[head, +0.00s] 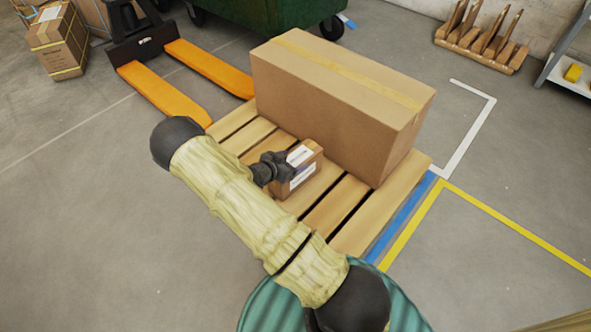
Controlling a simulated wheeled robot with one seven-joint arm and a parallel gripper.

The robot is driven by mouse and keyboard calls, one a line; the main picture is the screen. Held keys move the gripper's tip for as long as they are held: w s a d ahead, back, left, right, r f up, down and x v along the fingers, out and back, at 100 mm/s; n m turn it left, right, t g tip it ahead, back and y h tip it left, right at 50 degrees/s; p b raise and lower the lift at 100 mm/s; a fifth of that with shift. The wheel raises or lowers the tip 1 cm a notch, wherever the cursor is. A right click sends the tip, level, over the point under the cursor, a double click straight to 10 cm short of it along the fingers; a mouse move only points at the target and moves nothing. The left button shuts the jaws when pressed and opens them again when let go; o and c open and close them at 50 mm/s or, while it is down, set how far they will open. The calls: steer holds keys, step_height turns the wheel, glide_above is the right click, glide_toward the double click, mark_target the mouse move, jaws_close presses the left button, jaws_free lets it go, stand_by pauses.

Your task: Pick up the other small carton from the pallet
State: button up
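A small carton (309,172) with white labels stands on the wooden pallet (345,208), in front of a large taped carton. My gripper (284,166) is at the small carton's left side, with its dark fingers against or just in front of the labelled faces. The fingers overlap the carton in this view, and I cannot tell whether they are closed on it. The carton seems to rest on the slats. My arm reaches in from the bottom right and hides the pallet's near left part. No second small carton shows on the pallet.
The large carton (330,95) fills the pallet's back. An orange pallet jack (180,80) is at the upper left, near a green bin (262,12). Strapped cartons (58,45) stand far left. A wooden rack (482,42) is at the upper right.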

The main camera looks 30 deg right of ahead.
steer(key=c, duration=1.2)
steer(key=shift+r, duration=0.15)
step_height(320, 180, up, 10)
steer(key=p, duration=0.6)
steer(key=shift+p, duration=0.3)
